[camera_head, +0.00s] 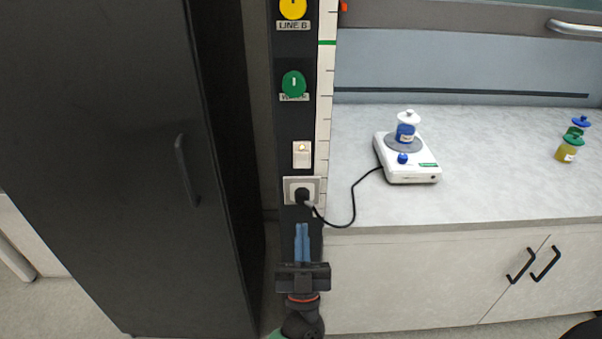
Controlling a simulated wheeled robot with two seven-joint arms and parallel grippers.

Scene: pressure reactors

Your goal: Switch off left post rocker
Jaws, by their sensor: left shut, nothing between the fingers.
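The white rocker switch (302,154) sits on the dark vertical post (295,122), with a small orange-lit spot near its top. Below it is a grey socket plate (290,190) with a black plug (303,195) in it. My left gripper (302,226) is in front of the post, below the socket. Its blue fingers point up and are shut together with nothing between them. It is apart from the rocker. My right gripper is not in view.
A yellow knob (293,8) and a green knob (293,84) are higher on the post. A black cable (353,205) runs from the plug to a white stirrer (411,172) on the bench. A dark cabinet (100,150) stands close at left.

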